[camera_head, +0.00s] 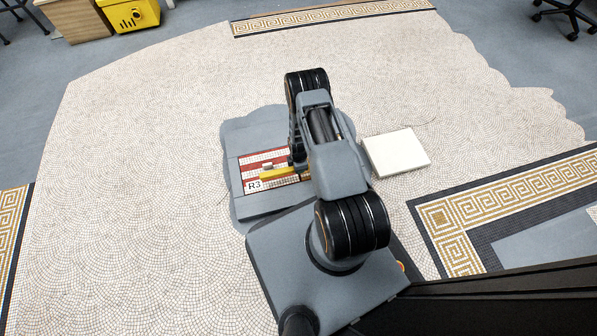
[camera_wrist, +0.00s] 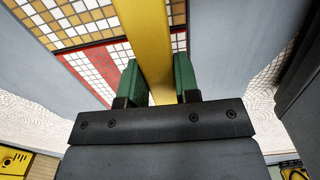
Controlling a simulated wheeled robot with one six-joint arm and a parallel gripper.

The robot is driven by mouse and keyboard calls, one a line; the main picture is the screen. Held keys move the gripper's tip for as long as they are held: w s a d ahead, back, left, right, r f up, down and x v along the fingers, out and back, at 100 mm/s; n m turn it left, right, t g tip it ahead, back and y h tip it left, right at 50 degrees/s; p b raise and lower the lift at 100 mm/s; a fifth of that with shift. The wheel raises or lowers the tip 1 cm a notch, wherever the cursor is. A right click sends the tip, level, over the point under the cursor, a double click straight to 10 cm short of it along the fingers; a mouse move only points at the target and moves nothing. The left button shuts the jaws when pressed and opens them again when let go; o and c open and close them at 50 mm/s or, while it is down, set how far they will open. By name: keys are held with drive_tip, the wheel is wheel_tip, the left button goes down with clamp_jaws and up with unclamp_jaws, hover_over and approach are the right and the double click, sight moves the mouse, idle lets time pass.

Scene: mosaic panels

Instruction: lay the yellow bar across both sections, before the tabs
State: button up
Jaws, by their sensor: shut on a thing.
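The yellow bar (camera_head: 280,174) lies level over the near part of the mosaic panel in the head view. In the wrist view, the bar (camera_wrist: 143,30) runs from the top edge down between the two green fingers of my gripper (camera_wrist: 157,80), which is shut on it. The panel sections show red and white tiles (camera_wrist: 97,67) and yellow and white tiles (camera_wrist: 65,18) at the left. In the head view the red and white panel (camera_head: 262,157) shows left of my arm; its right part is hidden. I cannot tell whether the bar touches the panel. The tabs cannot be made out.
A white tag marked R3 (camera_head: 255,186) is at the panel's near left corner. A small pale block (camera_head: 267,166) is just behind the bar. A white slab (camera_head: 396,152) lies right of my arm. A grey patch (camera_head: 244,135) surrounds the panel; tiled floor beyond is open.

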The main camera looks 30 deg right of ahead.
drive_tip(key=shift+w+d+f+b, duration=0.25)
drive_tip(key=shift+w+f+b, duration=0.3)
drive_tip(key=shift+f, duration=0.25)
drive_tip(key=shift+f+b, duration=0.45)
drive_tip(key=shift+f, duration=0.9)
drive_tip(key=shift+f, duration=0.15)
drive_tip(key=shift+f+b, duration=0.35)
drive_tip(key=shift+b, duration=0.2)
drive_tip(key=o, duration=1)
drive_tip(key=shift+r, duration=0.1)
